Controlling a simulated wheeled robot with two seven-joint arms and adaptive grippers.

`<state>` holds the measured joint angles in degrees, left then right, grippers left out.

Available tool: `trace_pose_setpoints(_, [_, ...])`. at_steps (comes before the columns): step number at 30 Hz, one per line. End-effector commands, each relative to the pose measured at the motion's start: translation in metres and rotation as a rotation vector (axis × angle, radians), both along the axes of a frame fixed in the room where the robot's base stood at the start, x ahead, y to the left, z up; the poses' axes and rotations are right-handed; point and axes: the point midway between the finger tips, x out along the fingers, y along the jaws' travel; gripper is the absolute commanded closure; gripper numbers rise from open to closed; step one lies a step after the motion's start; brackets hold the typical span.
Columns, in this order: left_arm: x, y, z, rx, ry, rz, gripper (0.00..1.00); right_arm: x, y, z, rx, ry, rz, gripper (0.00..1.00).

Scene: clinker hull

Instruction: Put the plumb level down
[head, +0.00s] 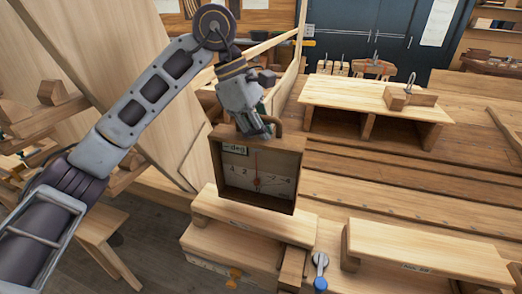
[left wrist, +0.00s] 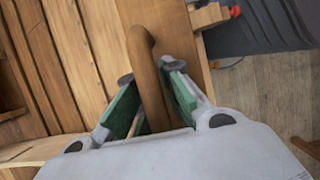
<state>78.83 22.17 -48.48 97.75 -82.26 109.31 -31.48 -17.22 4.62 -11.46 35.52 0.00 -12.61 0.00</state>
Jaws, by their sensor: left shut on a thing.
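The plumb level (head: 236,184) is a square wooden box with a pale dial face, a "deg" label and a red needle. In the head view it is upright and slightly tilted, at the middle. My left gripper (head: 258,130) is above it, shut on its top handle. In the left wrist view the curved brown handle (left wrist: 147,75) passes between the green pads of my left gripper (left wrist: 150,98). The level's bottom edge is at or just above a low wooden step (head: 250,222); I cannot tell whether they touch. My right gripper is not in view.
A similar low bench (head: 425,252) stands at the right front. A blue-ended tool (head: 320,272) lies between the two. A larger wooden stand (head: 375,100) carries a block with a metal hook behind. Hull planking (head: 140,80) rises at the left. Long planks at the right have bare room.

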Motion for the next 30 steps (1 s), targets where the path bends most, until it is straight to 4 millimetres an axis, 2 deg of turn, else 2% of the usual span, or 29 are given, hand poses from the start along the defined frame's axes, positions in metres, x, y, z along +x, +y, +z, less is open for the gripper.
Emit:
trace_pose_setpoints(8, [0.000,0.000,-0.001,0.000,-0.001,0.000,1.00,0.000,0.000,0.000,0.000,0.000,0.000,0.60])
trace_pose_setpoints(21, [-0.001,0.000,-0.034,0.000,0.000,-0.001,1.00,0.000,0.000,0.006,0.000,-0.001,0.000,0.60])
trace_pose_setpoints(30, [0.000,0.000,-0.037,0.000,-0.001,-0.001,1.00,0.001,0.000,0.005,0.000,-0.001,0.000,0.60])
